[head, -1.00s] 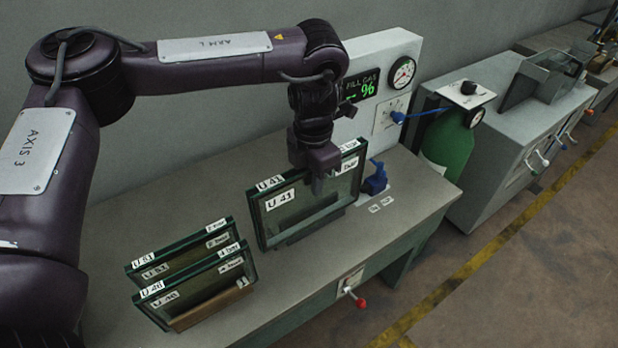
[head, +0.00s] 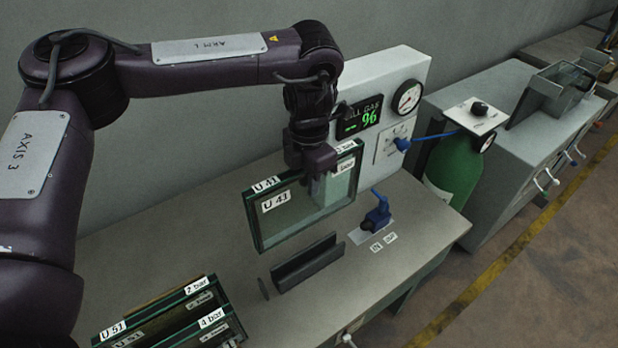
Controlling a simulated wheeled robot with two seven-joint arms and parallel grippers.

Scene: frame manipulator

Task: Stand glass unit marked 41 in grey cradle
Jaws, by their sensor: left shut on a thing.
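The glass unit marked U 41 (head: 285,222) is a clear double pane with dark green edges and white labels. My left gripper (head: 318,180) is shut on its top edge near the right end and holds it upright, raised above the bench. A dark grey channel-shaped cradle (head: 308,264) lies on the bench below and just in front of the unit. A gap shows between them, and the cradle's slot looks empty. My right gripper is not in view.
Other glass units, U 51 (head: 112,331) among them, stand at the lower left. A blue valve (head: 377,212) sits right of the cradle. A white fill-gas panel (head: 362,148) stands behind, with a green cylinder (head: 452,170) beside the bench (head: 200,235).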

